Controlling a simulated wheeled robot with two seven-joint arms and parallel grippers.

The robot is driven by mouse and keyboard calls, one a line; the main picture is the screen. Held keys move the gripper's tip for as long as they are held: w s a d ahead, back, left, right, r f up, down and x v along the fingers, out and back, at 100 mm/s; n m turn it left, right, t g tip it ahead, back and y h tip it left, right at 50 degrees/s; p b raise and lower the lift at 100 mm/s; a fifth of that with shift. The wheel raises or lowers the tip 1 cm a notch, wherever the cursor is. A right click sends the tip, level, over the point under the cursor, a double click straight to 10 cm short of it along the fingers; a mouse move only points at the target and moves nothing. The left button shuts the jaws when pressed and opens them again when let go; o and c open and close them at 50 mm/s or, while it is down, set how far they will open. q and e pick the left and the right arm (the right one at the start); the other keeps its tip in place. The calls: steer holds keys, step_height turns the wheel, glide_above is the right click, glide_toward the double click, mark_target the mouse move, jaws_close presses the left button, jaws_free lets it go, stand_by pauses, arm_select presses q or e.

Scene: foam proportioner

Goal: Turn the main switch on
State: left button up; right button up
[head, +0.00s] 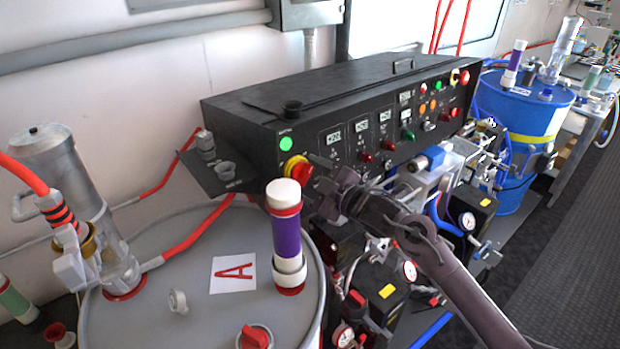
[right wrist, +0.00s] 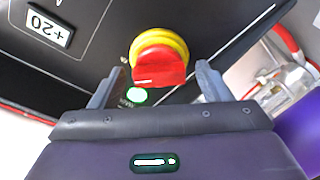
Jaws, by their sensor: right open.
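The main switch (head: 298,170) is a red rotary knob on a yellow ring, at the near left end of the black control panel's front. In the right wrist view the red knob (right wrist: 160,66) lies ahead, between the two spread fingers, with the yellow ring behind it. My right gripper (head: 320,176) comes in from the lower right and is close in front of the knob. In the right wrist view my right gripper (right wrist: 159,72) is open and empty. I cannot tell whether a finger touches the knob. My left gripper is not in view.
The black control panel (head: 340,85) carries several lamps, displays and buttons; a green lamp (head: 287,144) glows above the switch. A grey drum marked A (head: 200,250) and a purple-banded cylinder (head: 286,232) stand close below. Gauges and hoses crowd the space under the panel.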

steer(key=shift+s+d, duration=0.3)
steer(key=b+v, duration=0.3)
steer(key=v, duration=0.4)
steer(key=shift+f, duration=0.1)
